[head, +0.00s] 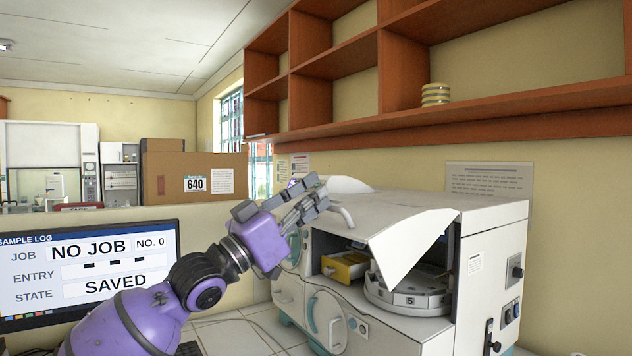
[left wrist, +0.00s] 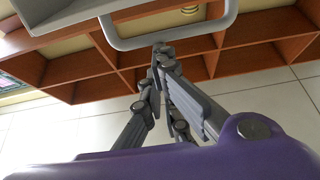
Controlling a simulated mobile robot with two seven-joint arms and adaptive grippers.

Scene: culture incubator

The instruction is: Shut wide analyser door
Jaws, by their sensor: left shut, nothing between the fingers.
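The analyser (head: 515,235) is a white bench machine at the right of the head view. Its wide door (head: 408,245) is a white panel, raised and tilted, so the front opening shows. Inside are a yellow block (head: 345,268) and a grey round carousel (head: 405,295). A grey handle (head: 346,217) sticks out at the door's left end. My left gripper (head: 320,196) is shut and empty, close beside the handle; I cannot tell whether they touch. The left wrist view shows its closed fingers (left wrist: 161,50) near the grey handle loop (left wrist: 170,36). My right gripper is out of view.
A wooden shelf (head: 440,125) hangs above the analyser, with stacked dishes (head: 435,94) on it. A cardboard box (head: 195,178) is behind. Tiled bench (head: 245,330) shows between monitor and analyser.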

